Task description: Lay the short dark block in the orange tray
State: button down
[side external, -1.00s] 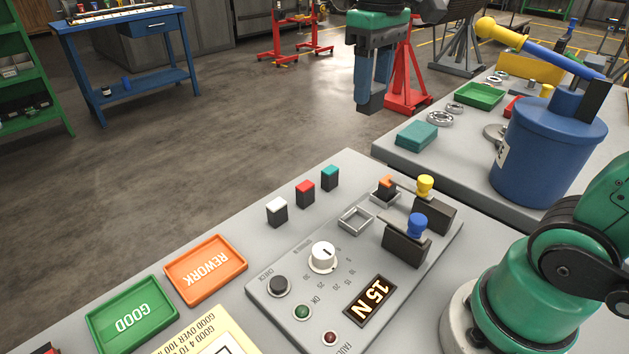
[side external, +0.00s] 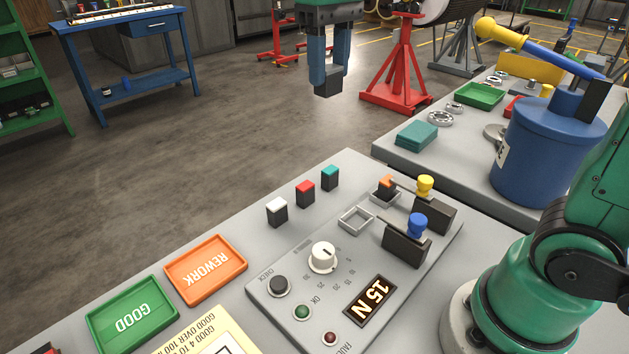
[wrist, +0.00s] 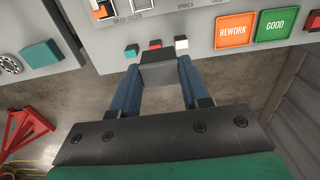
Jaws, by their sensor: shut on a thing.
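My gripper (side external: 327,80) hangs in the air beyond the bench's far edge, its two blue fingers pointing down. It is shut on a short dark block (side external: 329,84), held between the fingertips. In the wrist view the dark block (wrist: 158,72) sits between the fingers and partly covers the bench edge behind it. The orange tray (side external: 222,253), marked REWORK, lies flat on the bench to the lower left of the gripper and looks empty. In the wrist view the orange tray (wrist: 234,21) is at the upper right.
Three dark blocks with white (side external: 277,208), red (side external: 305,190) and teal (side external: 330,173) tops stand between the gripper and the tray. A green tray (side external: 125,298), marked GOOD, lies beside the orange one. A control panel (side external: 290,262) with levers is at right.

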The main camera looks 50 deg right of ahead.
jog(key=w+a+f, duration=0.2)
jog(key=w+a, duration=0.4)
jog(key=a, duration=0.4)
send_over(206, 268)
notch_tip(206, 268, down, 3)
notch_tip(206, 268, down, 15)
jog(key=shift+f, duration=2.35)
jog(key=shift+f, duration=0.15)
jog(key=shift+c, duration=2.1)
grip_release()
